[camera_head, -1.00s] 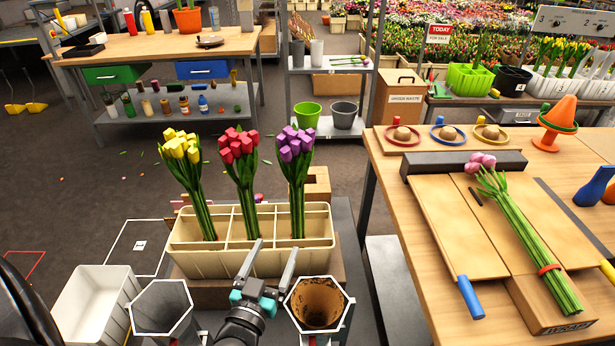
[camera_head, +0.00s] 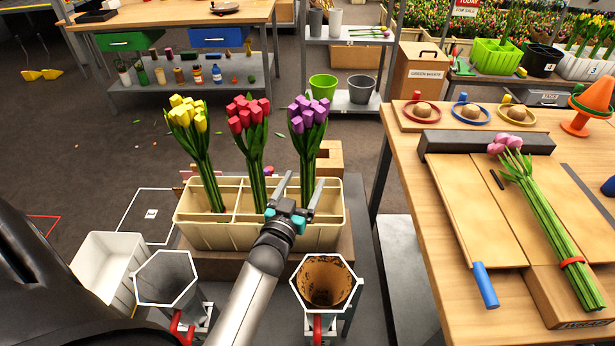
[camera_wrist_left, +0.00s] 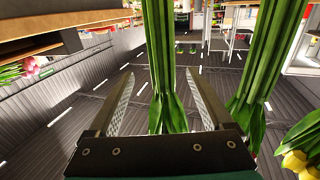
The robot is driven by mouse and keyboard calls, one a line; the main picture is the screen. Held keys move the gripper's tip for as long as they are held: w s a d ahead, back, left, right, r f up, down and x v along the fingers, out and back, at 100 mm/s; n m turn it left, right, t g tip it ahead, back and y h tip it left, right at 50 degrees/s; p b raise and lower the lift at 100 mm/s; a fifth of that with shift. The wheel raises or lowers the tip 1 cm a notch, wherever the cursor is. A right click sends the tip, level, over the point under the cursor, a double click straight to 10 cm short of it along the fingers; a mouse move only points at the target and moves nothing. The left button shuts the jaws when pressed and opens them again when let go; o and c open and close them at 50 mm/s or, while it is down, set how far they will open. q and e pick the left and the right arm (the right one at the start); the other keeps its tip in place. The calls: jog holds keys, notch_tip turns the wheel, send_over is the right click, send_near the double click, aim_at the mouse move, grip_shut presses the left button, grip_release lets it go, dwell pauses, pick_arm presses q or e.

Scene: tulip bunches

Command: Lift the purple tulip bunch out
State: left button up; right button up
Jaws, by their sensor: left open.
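The purple tulip bunch (camera_head: 308,113) stands upright in the right-hand compartment of the cream divided crate (camera_head: 222,236). My left gripper (camera_head: 300,184) is open in front of its stems, one finger to each side in the picture. In the left wrist view, green stems (camera_wrist_left: 166,50), apparently the purple bunch's, show between the open fingers (camera_wrist_left: 160,90). I cannot tell whether they lie inside the jaws or just beyond. The gripper hides part of the lower stems and the crate's front rim. My right gripper is not in view.
The red bunch (camera_head: 248,118) stands just left of the purple one, the yellow bunch (camera_head: 188,118) farther left. Two hexagonal-rimmed funnels (camera_head: 166,276) (camera_head: 326,283) stand in front of the crate. A wooden table (camera_head: 440,290) with a pink tulip bunch (camera_head: 540,215) is at right.

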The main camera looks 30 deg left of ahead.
aim_at(305, 175)
pick_arm(q)
jog(key=x, duration=0.1)
jog(key=b+x, duration=0.1)
jog(key=x, duration=0.2)
jog(key=shift+w+a+f, duration=0.1)
jog(key=shift+a+f, duration=0.15)
jog(key=shift+a, duration=0.05)
jog(key=shift+w, duration=0.3)
jog(key=shift+w+a, duration=0.1)
jog(key=c, duration=1.1)
grip_shut()
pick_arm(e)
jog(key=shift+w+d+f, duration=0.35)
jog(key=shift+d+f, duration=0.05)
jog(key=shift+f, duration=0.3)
pick_arm(q)
jog(key=shift+r, duration=0.15)
